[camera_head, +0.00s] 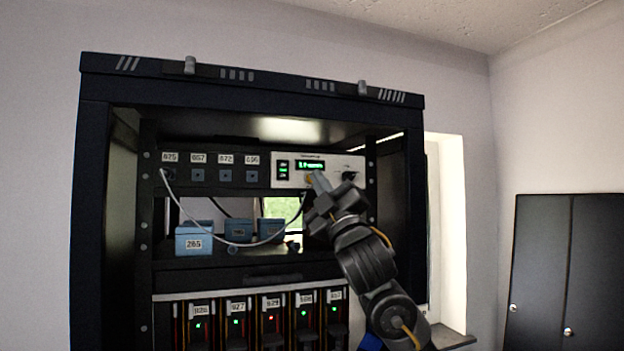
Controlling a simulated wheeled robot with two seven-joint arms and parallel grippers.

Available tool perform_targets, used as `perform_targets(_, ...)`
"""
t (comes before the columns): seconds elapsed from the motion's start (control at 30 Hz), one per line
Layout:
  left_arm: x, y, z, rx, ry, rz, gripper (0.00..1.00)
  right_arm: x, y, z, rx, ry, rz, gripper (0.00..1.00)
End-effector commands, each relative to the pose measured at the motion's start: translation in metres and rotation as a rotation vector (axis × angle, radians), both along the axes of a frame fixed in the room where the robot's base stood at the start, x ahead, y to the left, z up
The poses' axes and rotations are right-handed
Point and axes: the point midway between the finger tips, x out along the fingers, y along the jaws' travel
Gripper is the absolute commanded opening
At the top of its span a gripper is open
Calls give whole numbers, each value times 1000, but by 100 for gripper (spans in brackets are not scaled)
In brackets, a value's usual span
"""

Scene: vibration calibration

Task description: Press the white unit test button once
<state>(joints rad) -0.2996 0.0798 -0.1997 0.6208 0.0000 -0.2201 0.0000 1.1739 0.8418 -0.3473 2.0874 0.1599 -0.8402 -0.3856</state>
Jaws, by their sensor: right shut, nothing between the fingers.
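The white unit (288,174) is a pale panel in the upper right of the rack, with a small green-lit display (311,165) and a dark knob (348,175). My right gripper (318,180) is shut and empty, its tips at the lower middle of the white unit's front. Whether the tips touch the panel I cannot tell. An orange-yellow spot (309,180) shows right beside the tips; the gripper hides part of the panel there. My left gripper is not in view.
The dark rack (90,200) surrounds the unit. A grey cable (200,222) hangs from a left port to near the unit. Blue boxes (193,241) stand on the shelf below. Lower modules (235,325) show green and red lights. Dark cabinets (570,270) stand at right.

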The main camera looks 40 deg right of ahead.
Motion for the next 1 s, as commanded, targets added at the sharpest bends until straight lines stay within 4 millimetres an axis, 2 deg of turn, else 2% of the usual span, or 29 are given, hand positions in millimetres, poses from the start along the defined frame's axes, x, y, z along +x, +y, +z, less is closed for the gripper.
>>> perform_targets(1.0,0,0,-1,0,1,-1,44,8,-3,0,0,0,0,0)
